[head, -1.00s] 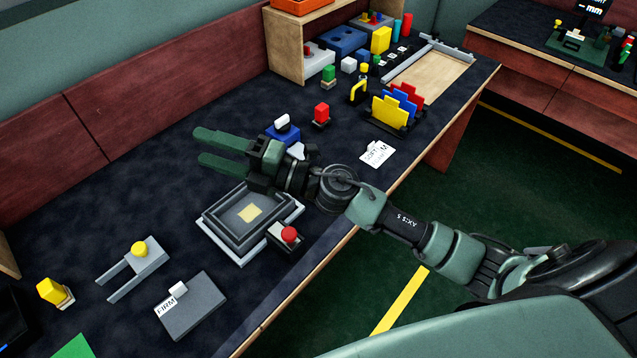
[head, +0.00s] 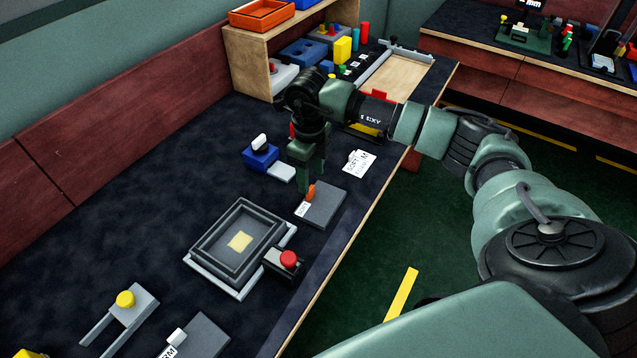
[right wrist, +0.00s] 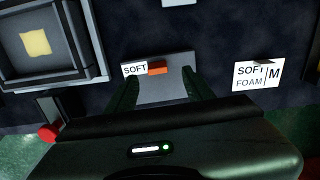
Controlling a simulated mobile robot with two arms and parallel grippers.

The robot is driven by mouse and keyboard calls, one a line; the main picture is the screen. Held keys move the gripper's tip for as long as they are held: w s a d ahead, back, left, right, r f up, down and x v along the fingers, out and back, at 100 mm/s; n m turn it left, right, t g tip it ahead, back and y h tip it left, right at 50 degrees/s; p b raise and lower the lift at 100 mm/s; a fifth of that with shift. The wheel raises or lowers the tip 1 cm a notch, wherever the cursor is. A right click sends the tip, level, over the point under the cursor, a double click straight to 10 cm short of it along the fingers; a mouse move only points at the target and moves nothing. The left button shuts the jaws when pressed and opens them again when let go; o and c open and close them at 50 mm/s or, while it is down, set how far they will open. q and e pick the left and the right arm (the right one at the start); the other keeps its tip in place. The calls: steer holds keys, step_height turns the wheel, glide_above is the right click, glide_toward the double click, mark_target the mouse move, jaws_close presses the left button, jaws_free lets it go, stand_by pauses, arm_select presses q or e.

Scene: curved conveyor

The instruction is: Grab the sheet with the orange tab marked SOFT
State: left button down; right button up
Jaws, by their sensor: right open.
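The grey sheet (head: 325,207) with an orange tab (head: 311,191) and a white SOFT label lies flat on the dark bench. In the right wrist view, the sheet (right wrist: 165,92) lies under my right gripper, and its orange tab (right wrist: 157,68) shows in the gap between the fingertips, near their level. My right gripper (head: 309,182) points down, open and empty, right by the tab. Whether a finger touches the sheet cannot be told. Another grey sheet (head: 205,338) with a white tab lies at the bottom, its label partly cut off. My left gripper is not in view.
A grey framed tray (head: 196,262) with a yellow patch and a red button (head: 288,258) stand left of the sheet. A white SOFT FOAM card (head: 357,163) lies on the right. A blue block (head: 261,157) stands behind. The bench's front edge is close.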

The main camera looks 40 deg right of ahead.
mark_target(321, 200)
steer(key=f+b, duration=0.1)
steer(key=f, duration=0.1)
steer(key=f+b, duration=0.2)
steer(key=f, duration=0.1)
steer(key=shift+w+a+f, duration=0.2)
steer(key=shift+f, duration=0.05)
steer(key=shift+r, duration=0.1)
jaws_close()
steer(key=shift+r, duration=0.15)
